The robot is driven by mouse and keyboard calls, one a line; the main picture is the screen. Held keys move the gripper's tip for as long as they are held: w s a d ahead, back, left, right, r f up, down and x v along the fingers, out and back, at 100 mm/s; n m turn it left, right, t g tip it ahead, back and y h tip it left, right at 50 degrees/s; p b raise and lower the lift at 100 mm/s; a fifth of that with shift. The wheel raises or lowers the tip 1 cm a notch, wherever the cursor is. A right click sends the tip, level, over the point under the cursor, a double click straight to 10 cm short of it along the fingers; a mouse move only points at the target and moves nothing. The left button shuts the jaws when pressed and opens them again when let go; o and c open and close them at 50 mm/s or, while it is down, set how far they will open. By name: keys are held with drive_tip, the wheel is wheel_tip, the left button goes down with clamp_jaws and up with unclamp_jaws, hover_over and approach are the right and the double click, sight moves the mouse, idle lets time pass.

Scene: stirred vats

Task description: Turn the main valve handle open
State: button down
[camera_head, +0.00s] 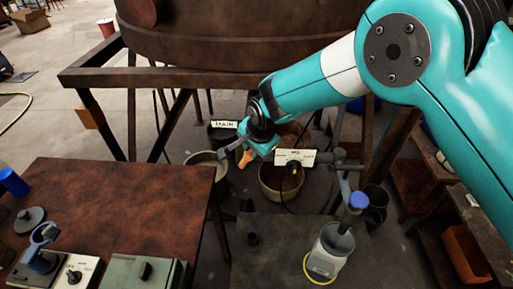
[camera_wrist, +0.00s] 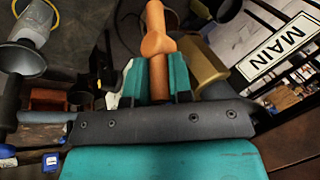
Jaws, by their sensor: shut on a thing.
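The main valve handle is an orange-tan lever; it shows small in the head view (camera_head: 246,158) and large at the top middle of the wrist view (camera_wrist: 156,38). A white plate reading MAIN (camera_head: 224,125) is beside it, also at the right of the wrist view (camera_wrist: 282,48). My gripper (camera_head: 258,148) is at the handle under the big brown vat. In the wrist view its teal fingers (camera_wrist: 157,78) are shut on the handle, one on each side. The part of the handle between the fingers is partly hidden, and the valve body is hard to make out.
The brown vat (camera_head: 220,30) stands above on a dark frame. A second white plate (camera_head: 296,157) sits right of my gripper, above a pail (camera_head: 281,188). A rust-brown table (camera_head: 120,205) fills the left.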

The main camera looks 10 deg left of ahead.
drive_tip(key=h, duration=0.2)
drive_tip(key=a+h, duration=0.1)
drive_tip(key=h, duration=0.1)
drive_tip(key=shift+s+a+r+n+t+h+b, duration=0.1)
drive_tip(key=shift+s+a+n+t+h+b, duration=0.1)
drive_tip(key=shift+n+t+h+b, duration=0.15)
idle(0.5)
drive_tip(key=c, duration=1)
unclamp_jaws()
drive_tip(key=shift+c, duration=0.2)
drive_tip(key=shift+r, duration=0.1)
drive_tip(key=v, duration=1.7)
drive_tip(key=shift+s+a+b, duration=0.15)
drive_tip(key=shift+a+b, duration=0.05)
drive_tip(key=shift+b, duration=0.2)
